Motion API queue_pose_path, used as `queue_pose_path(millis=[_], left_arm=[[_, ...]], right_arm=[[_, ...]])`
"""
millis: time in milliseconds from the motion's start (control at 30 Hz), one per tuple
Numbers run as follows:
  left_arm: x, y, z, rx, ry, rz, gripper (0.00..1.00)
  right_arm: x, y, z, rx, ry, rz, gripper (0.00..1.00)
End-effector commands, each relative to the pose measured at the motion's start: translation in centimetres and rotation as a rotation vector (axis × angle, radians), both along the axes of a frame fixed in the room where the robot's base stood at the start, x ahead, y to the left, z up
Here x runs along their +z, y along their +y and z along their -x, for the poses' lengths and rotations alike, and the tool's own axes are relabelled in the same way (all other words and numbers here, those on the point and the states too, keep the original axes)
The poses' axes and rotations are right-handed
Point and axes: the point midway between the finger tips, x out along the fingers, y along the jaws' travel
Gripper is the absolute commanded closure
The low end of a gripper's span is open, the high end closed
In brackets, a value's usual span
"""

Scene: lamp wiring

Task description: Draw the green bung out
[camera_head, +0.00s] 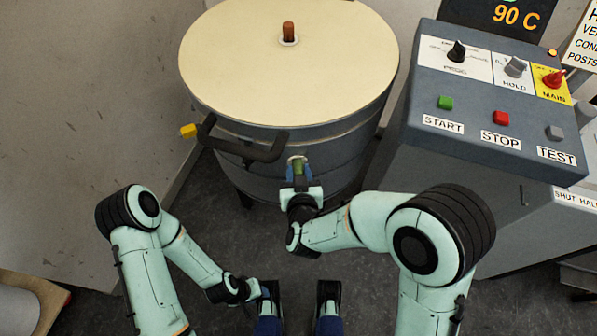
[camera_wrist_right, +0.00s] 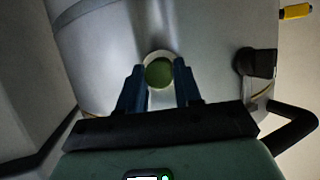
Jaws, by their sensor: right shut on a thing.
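The green bung (camera_head: 298,164) sits in a pale round port on the side of the grey drum (camera_head: 345,150). In the right wrist view the bung (camera_wrist_right: 159,72) shows as a dark green disc inside the port's light ring (camera_wrist_right: 150,56). My right gripper (camera_head: 299,172) is at the port, shut on the bung with one blue finger on each side; the gripper (camera_wrist_right: 159,78) also shows in the wrist view. How deep the bung sits is hidden. My left gripper (camera_head: 266,290) is low in the head view, away from the drum; its jaws are unclear.
The drum has a wide cream lid (camera_head: 240,60) with a brown plug (camera_head: 288,32) on top. A black handle (camera_head: 245,150) with a yellow end (camera_head: 188,131) juts out left of the port. A control panel (camera_head: 480,110) stands at right. Dark floor (camera_head: 215,220) lies open at left.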

Motion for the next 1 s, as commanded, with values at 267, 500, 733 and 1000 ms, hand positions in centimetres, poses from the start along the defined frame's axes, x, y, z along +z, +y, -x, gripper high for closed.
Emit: queue_pose_path(millis=[267,500,733,1000], left_arm=[[0.08,-0.01,0.0,0.0,0.0,0.0,0.57],[0.12,-0.01,0.0,0.0,0.0,0.0,0.57],[0.12,-0.01,0.0,0.0,0.0,0.0,0.57],[0.14,-0.01,-0.01,0.0,0.0,0.0,0.57]], right_arm=[[-0.03,-0.03,0.61,0.001,0.002,0.0,1.0],[-0.04,-0.06,1.05,0.001,0.002,0.0,1.0],[-0.05,-0.07,1.11,0.001,0.002,0.0,1.0],[-0.03,-0.13,0.9,0.001,0.002,0.0,1.0]])
